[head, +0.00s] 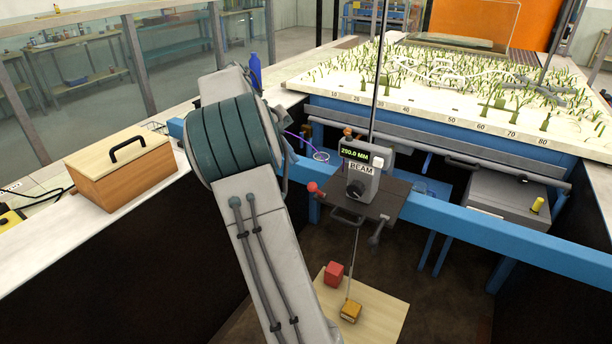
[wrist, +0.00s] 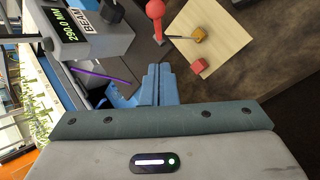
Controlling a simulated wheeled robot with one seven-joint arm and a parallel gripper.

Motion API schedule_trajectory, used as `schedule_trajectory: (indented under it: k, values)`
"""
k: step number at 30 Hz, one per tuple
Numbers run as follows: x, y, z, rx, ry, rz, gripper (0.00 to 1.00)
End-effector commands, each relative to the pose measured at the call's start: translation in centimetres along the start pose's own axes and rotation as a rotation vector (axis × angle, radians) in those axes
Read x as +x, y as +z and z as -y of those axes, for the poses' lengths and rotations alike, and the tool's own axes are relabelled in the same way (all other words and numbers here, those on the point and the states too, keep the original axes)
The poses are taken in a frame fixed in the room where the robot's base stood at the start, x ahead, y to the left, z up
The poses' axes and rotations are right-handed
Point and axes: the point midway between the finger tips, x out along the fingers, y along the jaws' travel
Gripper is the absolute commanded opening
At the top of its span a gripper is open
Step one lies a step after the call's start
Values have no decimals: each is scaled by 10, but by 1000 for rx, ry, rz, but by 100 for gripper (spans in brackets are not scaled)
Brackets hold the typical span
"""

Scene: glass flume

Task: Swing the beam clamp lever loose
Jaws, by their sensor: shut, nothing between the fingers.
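The beam clamp lever has a red ball knob (head: 312,187) at the left side of the beam carriage (head: 365,185). In the wrist view the lever's red knob (wrist: 155,9) is at the top, with its red shaft running down the picture. The carriage rides on the blue beam (head: 480,232) and carries a display reading 290.0 MM. My gripper (wrist: 158,70) shows in the wrist view as blue fingers, shut and empty. Its tips point toward the lever's lower end, with a visible gap in the picture. In the head view my gripper is hidden behind my arm.
A wooden board (head: 385,320) below bears a red block (head: 333,273) and an orange-yellow block (head: 351,311) at a thin rod's end. A purple cord (wrist: 100,75) runs beside my fingers. A wooden box (head: 120,168) stands left; a planted bed (head: 450,85) lies behind.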

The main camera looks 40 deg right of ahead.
Motion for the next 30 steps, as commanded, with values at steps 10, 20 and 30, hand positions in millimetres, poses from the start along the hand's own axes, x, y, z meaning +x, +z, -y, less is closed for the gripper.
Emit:
schedule_trajectory:
  k: [10,20,30]
  values:
    - [46,16,-1,0,0,1,0]
    - [58,28,-1,2,0,1,0]
    - [60,27,-3,3,1,1,0]
